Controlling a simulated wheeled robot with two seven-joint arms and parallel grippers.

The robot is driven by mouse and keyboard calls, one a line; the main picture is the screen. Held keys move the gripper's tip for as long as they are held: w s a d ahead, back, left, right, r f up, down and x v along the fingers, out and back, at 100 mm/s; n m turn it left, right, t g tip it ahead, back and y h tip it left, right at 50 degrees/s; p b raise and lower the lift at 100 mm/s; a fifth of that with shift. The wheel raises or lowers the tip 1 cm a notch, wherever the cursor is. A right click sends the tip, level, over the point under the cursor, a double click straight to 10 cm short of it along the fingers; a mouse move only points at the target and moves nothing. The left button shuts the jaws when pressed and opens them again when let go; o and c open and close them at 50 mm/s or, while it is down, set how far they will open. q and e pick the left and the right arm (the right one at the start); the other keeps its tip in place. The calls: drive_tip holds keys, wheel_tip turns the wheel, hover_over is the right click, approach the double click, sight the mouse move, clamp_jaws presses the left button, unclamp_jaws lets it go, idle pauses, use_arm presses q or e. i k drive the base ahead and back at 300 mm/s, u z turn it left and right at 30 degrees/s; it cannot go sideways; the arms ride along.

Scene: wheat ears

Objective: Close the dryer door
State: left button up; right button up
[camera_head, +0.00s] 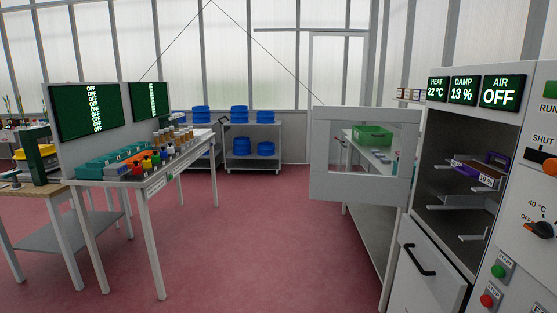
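The dryer (517,187) stands at the right of the head view. Its door (360,188) is a pale grey frame around a clear window. The door stands open, swung out to the left of the dark chamber (448,142). A tray with purple ends (478,173) rests on supports inside the chamber. The displays above read HEAT 22 °C, DAMP 13 % and AIR OFF. Neither of my grippers is in view.
A drawer front with a black handle (418,260) is below the chamber. A bench with a green crate (372,137) stands behind the door. A table with bins (125,161) is at left. Blue tubs (239,147) sit on a cart behind. Red floor between is clear.

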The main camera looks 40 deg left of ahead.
sight(393, 190)
drive_tip(key=u, duration=1.55)
drive_tip(key=i, duration=5.7)
drive_tip(key=z, duration=4.4)
drive_tip(key=i, duration=0.95)
drive_tip(key=u, duration=0.1)
